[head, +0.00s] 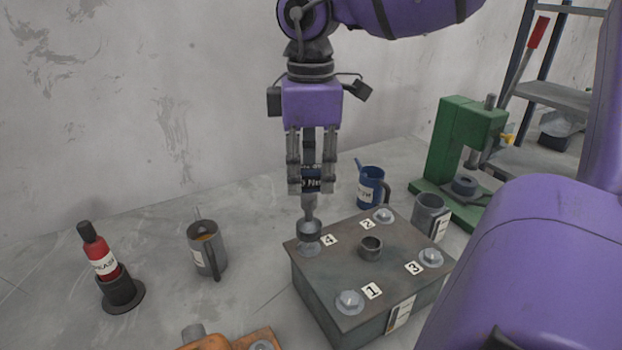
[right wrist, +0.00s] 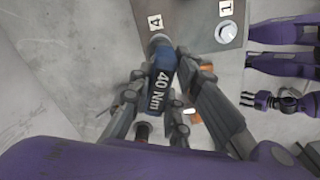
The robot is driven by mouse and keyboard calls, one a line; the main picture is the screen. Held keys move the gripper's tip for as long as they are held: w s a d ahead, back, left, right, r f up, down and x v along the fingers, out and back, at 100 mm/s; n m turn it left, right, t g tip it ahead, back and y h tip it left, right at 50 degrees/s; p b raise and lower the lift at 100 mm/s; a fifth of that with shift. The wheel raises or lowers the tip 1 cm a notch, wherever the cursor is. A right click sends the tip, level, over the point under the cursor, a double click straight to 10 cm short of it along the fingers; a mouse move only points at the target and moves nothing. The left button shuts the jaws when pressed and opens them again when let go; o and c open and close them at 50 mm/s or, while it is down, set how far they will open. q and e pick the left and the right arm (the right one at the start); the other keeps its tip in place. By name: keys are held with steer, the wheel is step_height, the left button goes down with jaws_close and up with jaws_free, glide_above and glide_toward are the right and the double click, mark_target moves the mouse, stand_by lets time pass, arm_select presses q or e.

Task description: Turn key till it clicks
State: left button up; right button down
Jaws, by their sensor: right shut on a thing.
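My right gripper (head: 311,190) is shut on a dark blue torque key (head: 312,181). In the right wrist view the key (right wrist: 160,85) reads "40 Nm". The key stands about upright in the head view. Its socket end (head: 309,228) is down at the bolt beside label 4 (head: 330,240), on a grey metal box (head: 338,278), and mostly hides that bolt. Other bolts show at label 1 (head: 349,301), label 2 (head: 384,215) and label 3 (head: 431,257). My left gripper (right wrist: 255,100) shows small in the right wrist view; its finger gap is unclear.
A short pipe stub (head: 371,248) rises from the box top. An orange object (head: 205,342) lies in front.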

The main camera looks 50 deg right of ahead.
steer(key=shift+r, duration=1.55)
arm_select(q)
steer(key=shift+w+r, duration=0.6)
steer(key=shift+w, duration=0.05)
arm_select(e)
steer(key=shift+r, duration=0.2)
arm_select(q)
steer(key=shift+s, duration=0.1)
